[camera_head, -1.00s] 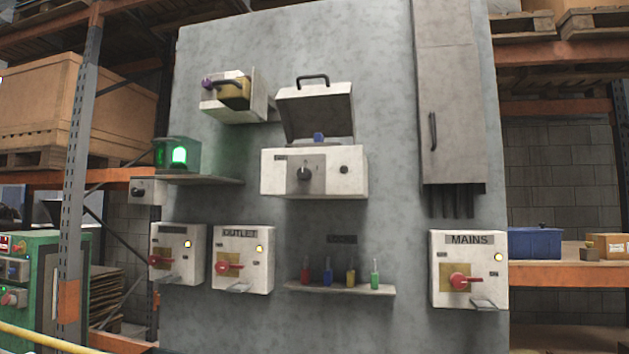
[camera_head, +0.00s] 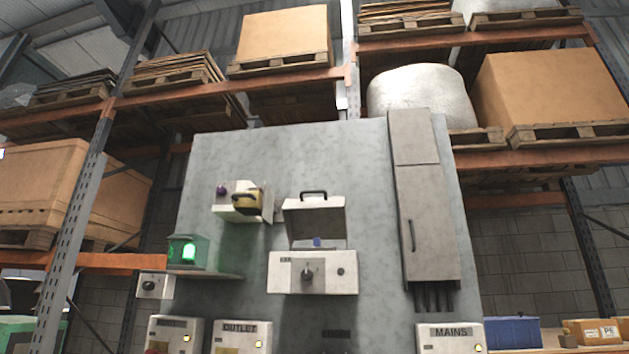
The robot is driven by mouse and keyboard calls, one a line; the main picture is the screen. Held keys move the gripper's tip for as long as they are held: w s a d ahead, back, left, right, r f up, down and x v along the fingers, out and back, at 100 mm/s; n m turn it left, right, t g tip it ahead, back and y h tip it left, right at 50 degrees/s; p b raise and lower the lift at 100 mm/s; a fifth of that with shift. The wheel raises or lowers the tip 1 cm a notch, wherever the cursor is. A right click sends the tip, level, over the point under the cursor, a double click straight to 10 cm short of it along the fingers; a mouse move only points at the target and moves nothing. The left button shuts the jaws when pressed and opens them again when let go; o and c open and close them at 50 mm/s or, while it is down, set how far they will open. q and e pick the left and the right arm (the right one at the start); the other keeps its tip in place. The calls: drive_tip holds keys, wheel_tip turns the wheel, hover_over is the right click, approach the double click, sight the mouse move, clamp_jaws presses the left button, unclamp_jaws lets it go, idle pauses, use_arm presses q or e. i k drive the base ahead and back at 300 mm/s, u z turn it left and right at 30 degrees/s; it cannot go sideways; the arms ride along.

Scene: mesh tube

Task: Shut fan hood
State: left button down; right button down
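A white box with a dark knob (camera_head: 312,272) is mounted in the middle of the grey panel. Its hinged hood (camera_head: 314,221), with a black handle on top, stands raised and open above it. A small blue part shows under the hood. The label on the box is too small to read, so I cannot tell for sure that this is the fan hood. Up and left of it is a smaller white unit (camera_head: 240,212) with a yellow part, a dark handle and a purple knob. Neither of my grippers is in view.
A green lamp (camera_head: 188,251) glows on a shelf at the left. A tall grey cabinet (camera_head: 428,225) is at the right of the panel. Switch boxes marked OUTLET (camera_head: 240,338) and MAINS (camera_head: 450,337) are cut by the bottom edge. Loaded racks stand behind.

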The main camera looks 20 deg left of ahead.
sight(324, 218)
drive_tip(key=z, duration=0.4)
drive_tip(key=i, duration=0.7)
drive_tip(key=u, duration=1.4)
